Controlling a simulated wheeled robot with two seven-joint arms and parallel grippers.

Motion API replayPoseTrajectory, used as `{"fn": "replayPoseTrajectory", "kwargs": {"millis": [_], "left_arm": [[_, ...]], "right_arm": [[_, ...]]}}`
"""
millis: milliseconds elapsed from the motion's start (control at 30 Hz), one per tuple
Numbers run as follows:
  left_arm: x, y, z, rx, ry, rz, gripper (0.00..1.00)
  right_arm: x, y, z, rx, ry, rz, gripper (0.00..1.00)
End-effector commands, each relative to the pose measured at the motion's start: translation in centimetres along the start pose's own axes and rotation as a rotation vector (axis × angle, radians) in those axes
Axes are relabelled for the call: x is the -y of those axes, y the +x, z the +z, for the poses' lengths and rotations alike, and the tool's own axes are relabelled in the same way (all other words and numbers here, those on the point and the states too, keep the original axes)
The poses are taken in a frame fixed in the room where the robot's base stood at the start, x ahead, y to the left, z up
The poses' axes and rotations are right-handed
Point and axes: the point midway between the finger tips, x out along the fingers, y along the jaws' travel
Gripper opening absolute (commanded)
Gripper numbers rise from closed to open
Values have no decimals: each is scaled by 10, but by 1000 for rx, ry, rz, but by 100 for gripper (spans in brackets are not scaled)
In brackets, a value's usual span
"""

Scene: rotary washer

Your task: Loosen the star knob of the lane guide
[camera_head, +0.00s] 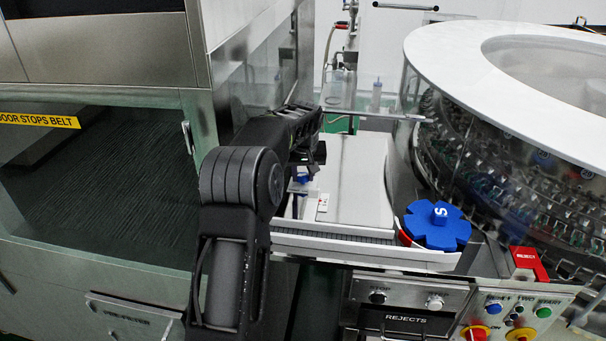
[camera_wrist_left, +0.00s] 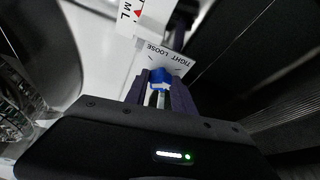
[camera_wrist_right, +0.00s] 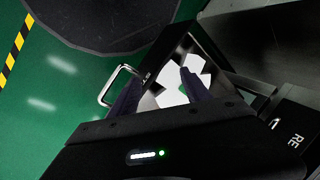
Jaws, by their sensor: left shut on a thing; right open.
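The small blue star knob (camera_wrist_left: 160,78) is between the fingertips of my left gripper (camera_wrist_left: 158,92) in the left wrist view. The fingers are shut on its sides. A white label reading TIGHT and LOOSE (camera_wrist_left: 163,56) lies just beyond it. In the head view a bit of the blue knob (camera_head: 302,177) shows below my left gripper (camera_head: 308,160), by the machine's belt; the arm hides the rest. My right gripper (camera_wrist_right: 160,92) is open and empty in the right wrist view, outside the head view.
A large blue star wheel (camera_head: 438,228) marked S stands right of the conveyor cover (camera_head: 352,185). The round washer (camera_head: 480,150) is at right, a glass-fronted cabinet (camera_head: 110,170) at left. Below my right gripper is an open drawer (camera_wrist_right: 205,45) holding white and green pieces.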

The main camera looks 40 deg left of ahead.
Motion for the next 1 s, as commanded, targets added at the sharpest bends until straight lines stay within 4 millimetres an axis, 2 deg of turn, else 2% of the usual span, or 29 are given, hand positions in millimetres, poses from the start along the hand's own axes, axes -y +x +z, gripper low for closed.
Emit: {"fn": "replayPoseTrajectory", "kwargs": {"millis": [200, 667, 1000], "left_arm": [[0, 0, 0, 0, 0, 0, 0], [-1, 0, 0, 0, -34, -15, 0], [-4, -1, -1, -1, -207, -88, 0]], "right_arm": [[0, 0, 0, 0, 0, 0, 56], [0, -1, 0, 0, 0, 0, 56], [2, -5, 0, 1, 1, 1, 56]]}}
